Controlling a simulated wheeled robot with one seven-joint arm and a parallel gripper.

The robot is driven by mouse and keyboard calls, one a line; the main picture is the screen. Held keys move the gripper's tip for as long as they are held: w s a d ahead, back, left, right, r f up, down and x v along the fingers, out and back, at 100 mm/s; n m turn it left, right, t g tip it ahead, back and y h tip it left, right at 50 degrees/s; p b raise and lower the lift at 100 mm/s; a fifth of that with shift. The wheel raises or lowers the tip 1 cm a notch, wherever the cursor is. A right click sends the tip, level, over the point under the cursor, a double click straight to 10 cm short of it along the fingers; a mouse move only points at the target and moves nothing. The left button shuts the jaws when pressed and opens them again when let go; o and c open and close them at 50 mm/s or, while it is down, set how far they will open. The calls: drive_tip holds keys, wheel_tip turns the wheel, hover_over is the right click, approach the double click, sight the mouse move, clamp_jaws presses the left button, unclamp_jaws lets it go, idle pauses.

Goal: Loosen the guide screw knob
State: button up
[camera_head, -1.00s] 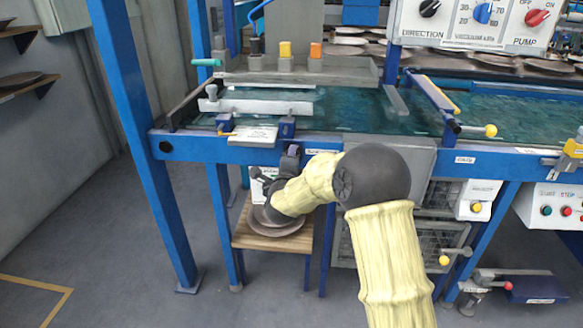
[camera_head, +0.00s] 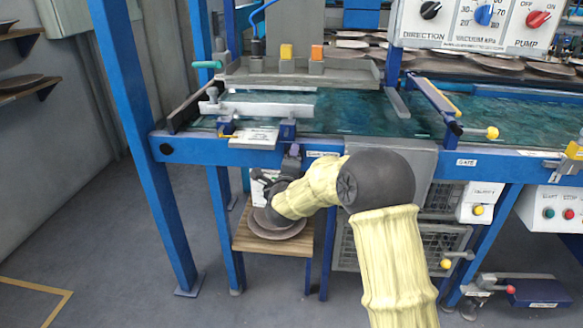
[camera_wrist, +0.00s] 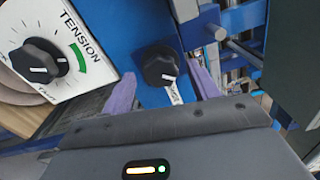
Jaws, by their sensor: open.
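A black knob (camera_wrist: 160,65) with a white pointer line sits on a blue panel in the middle of the wrist view. Its small white label (camera_wrist: 173,92) is partly hidden, and I cannot read it. My gripper (camera_wrist: 161,72) is open, with one purple finger on each side of this knob. I cannot tell whether either finger touches it. In the head view, my arm reaches below the blue front rail (camera_head: 400,165). A purple fingertip shows just under the rail; the knob itself cannot be made out there.
A white TENSION panel with a black dial (camera_wrist: 40,60) is close on the left in the wrist view. A metal rod (camera_wrist: 235,42) sticks out at the upper right. Below my wrist stands a wooden stool (camera_head: 270,243) with plates. The floor on the left is clear.

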drive_tip(key=s+p, duration=0.2)
drive_tip(key=s, duration=1.5)
drive_tip(key=shift+s+a, duration=0.2)
drive_tip(key=shift+a, duration=0.1)
drive_tip(key=s+d+f+n+g+y, duration=0.1)
drive_tip(key=s+d+f+n+g, duration=0.3)
drive_tip(key=n, duration=0.3)
drive_tip(key=s+d+f+n+g+y, duration=0.1)
drive_tip(key=d+f+n+g, duration=0.2)
drive_tip(key=d+n+g, duration=0.3)
drive_tip(key=s+d+f+n+g+h, duration=0.15)
drive_tip(key=s+d+n+g, duration=0.45)
drive_tip(key=s+d, duration=0.65)
wheel_tip(320, 180, up, 37)
drive_tip(key=s+n+p, duration=0.1)
drive_tip(key=s+p, duration=0.1)
drive_tip(key=p, duration=3.5)
drive_tip(key=shift+a+r+t+p, duration=0.15)
drive_tip(key=shift+a+t+p, duration=0.15)
drive_tip(key=shift+a+p, duration=0.15)
